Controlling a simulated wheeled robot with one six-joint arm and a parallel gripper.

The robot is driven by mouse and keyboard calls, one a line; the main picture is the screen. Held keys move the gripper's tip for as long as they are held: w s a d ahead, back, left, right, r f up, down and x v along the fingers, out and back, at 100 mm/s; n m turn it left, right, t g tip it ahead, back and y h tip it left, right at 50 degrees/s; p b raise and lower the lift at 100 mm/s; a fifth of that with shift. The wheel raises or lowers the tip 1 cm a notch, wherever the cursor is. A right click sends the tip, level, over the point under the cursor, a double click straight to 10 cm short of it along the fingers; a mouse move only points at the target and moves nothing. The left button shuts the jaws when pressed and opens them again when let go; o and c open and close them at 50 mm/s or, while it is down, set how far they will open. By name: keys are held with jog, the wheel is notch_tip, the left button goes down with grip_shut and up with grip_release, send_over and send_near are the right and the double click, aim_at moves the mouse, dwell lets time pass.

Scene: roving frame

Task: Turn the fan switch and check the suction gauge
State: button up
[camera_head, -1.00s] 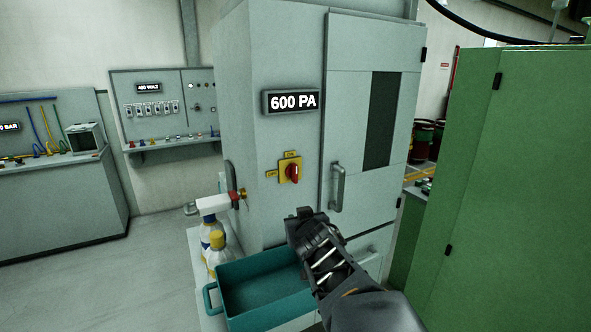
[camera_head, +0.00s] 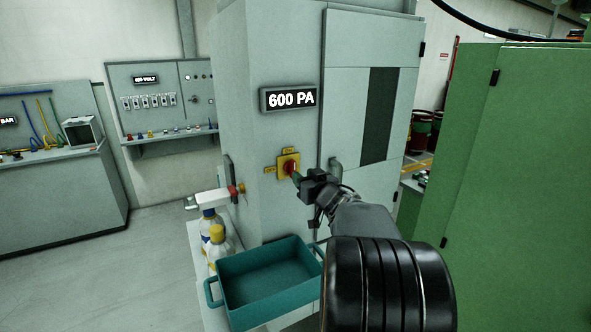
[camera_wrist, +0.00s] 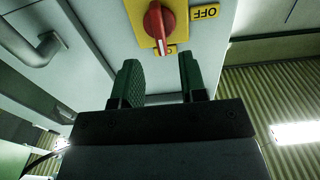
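The fan switch is a red rotary knob (camera_head: 289,168) on a yellow plate, on the front of a grey cabinet (camera_head: 245,130). It also shows at the top of the wrist view (camera_wrist: 158,20), above and between my fingers. The suction gauge (camera_head: 290,97) above it reads 600 PA. My gripper (camera_head: 302,180) is just in front of the knob, to its lower right. In the wrist view my gripper (camera_wrist: 158,80) is open, with two green fingers apart and nothing between them. An OFF label (camera_wrist: 205,12) sits beside the plate.
A door handle (camera_head: 336,172) stands close to my gripper, partly hidden by it. A teal tray (camera_head: 215,287) and spray bottles (camera_head: 214,240) stand below. A green cabinet (camera_head: 505,160) is at the right. Open floor (camera_head: 100,270) lies at the left.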

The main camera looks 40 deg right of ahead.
aim_at(292, 169)
jog(key=shift+w+d+p, duration=0.2)
jog(key=shift+w, duration=1.2)
jog(key=shift+w+d+p, duration=0.15)
jog(key=shift+w, duration=1.25)
grip_shut()
